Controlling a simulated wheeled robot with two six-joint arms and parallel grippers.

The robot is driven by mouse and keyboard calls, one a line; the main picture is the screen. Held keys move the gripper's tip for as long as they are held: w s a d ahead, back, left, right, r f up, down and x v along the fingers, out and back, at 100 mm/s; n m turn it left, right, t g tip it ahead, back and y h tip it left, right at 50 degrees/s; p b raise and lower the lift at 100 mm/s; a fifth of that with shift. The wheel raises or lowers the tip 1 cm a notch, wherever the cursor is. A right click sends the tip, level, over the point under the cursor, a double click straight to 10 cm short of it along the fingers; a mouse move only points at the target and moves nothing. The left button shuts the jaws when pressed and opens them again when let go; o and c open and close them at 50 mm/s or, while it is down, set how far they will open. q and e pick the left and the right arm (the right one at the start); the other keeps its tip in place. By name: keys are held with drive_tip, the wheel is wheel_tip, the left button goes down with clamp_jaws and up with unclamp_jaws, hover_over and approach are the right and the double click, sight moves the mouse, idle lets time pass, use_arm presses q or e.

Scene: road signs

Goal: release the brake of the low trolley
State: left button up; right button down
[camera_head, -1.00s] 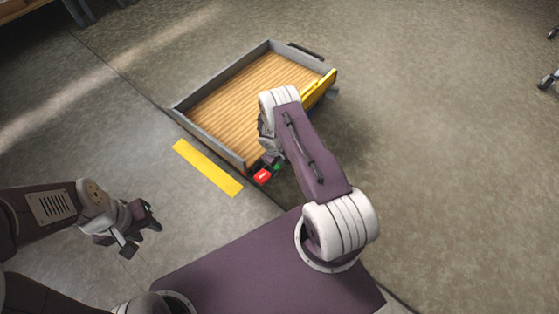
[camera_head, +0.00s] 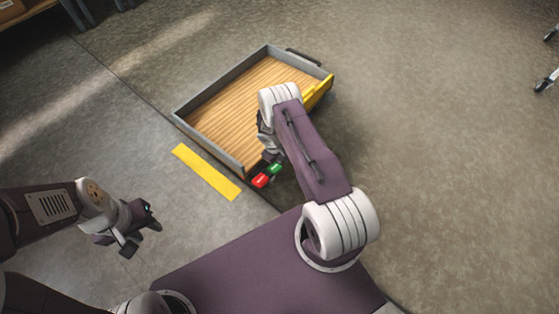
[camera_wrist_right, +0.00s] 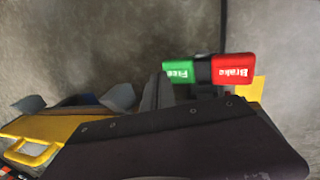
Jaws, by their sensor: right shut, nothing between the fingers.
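The low trolley (camera_head: 222,92) has a wooden deck and a grey rim. At its near corner is a rocker pedal with a red pad marked "Brake" (camera_head: 260,180) and a green pad marked "Free" (camera_head: 275,169). In the right wrist view the red pad (camera_wrist_right: 233,72) is right of the green pad (camera_wrist_right: 178,70), with a dark piece between. My right gripper (camera_wrist_right: 157,92) is shut and empty, its tips just left of the green pad; I cannot tell whether they touch. My left gripper (camera_head: 141,232) is open and empty over the floor, away from the trolley.
A yellow strip (camera_head: 206,172) lies on the floor left of the trolley. A yellow part (camera_head: 318,91) stands at the trolley's right side. Shelving (camera_head: 30,12) is at the far left. The floor to the right is mostly clear.

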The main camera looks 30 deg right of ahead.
wheel_tip(320, 180, up, 9)
drive_tip(key=d+p, duration=0.2)
drive_tip(key=p, duration=0.2)
drive_tip(key=shift+w, duration=0.4)
